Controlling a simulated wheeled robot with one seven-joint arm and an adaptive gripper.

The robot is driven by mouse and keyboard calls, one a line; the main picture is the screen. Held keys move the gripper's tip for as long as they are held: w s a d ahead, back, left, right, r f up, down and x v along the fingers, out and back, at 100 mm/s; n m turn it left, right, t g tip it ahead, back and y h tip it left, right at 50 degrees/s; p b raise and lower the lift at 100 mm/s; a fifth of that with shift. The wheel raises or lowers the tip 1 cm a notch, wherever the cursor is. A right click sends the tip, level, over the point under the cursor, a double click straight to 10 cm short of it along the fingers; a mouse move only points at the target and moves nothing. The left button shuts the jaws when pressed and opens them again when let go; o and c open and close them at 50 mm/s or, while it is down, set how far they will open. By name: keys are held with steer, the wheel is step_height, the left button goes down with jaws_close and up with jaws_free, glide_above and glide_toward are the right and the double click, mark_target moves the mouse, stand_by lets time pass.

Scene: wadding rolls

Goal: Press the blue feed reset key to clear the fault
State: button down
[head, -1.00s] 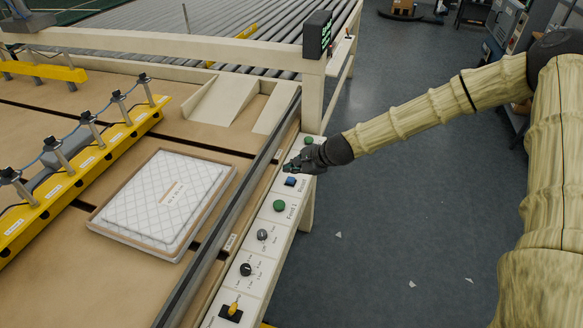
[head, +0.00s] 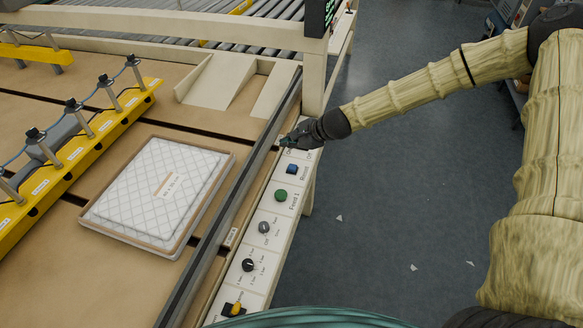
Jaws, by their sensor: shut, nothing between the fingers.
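The blue key (head: 292,169) is a small square button on the pale control panel (head: 275,208) along the machine's right edge. It sits between a green round button (head: 280,195) and my gripper. My gripper (head: 285,142) is dark and shut, with nothing held. Its tips are over the far end of the panel, just beyond the blue key in the picture and apart from it. Its height above the panel is hard to tell. The gripper covers that far part of the panel.
Grey (head: 264,228) and black (head: 248,265) knobs and a yellow switch (head: 235,308) line the panel's near part. A dark rail (head: 236,205) runs left of it. A quilted pad (head: 158,189) lies on the bed. A white post (head: 317,85) stands behind my gripper. Open floor is at right.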

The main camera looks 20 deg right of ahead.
steer(key=f+b, duration=0.1)
steer(key=f, duration=0.1)
steer(key=b, duration=0.3)
glide_above(291, 168)
step_height(291, 168, down, 4)
steer(key=shift+r, duration=0.1)
steer(key=shift+f+b, duration=0.6)
steer(key=shift+f, duration=0.15)
steer(key=shift+f, duration=0.1)
stand_by(0.5)
steer(key=shift+f+b, duration=0.3)
steer(key=shift+b, duration=0.15)
steer(key=shift+f+b, duration=0.5)
steer(key=shift+f, duration=0.05)
stand_by(0.9)
steer(key=shift+r, duration=0.2)
steer(key=shift+r+p, duration=0.65)
steer(key=shift+r, duration=0.15)
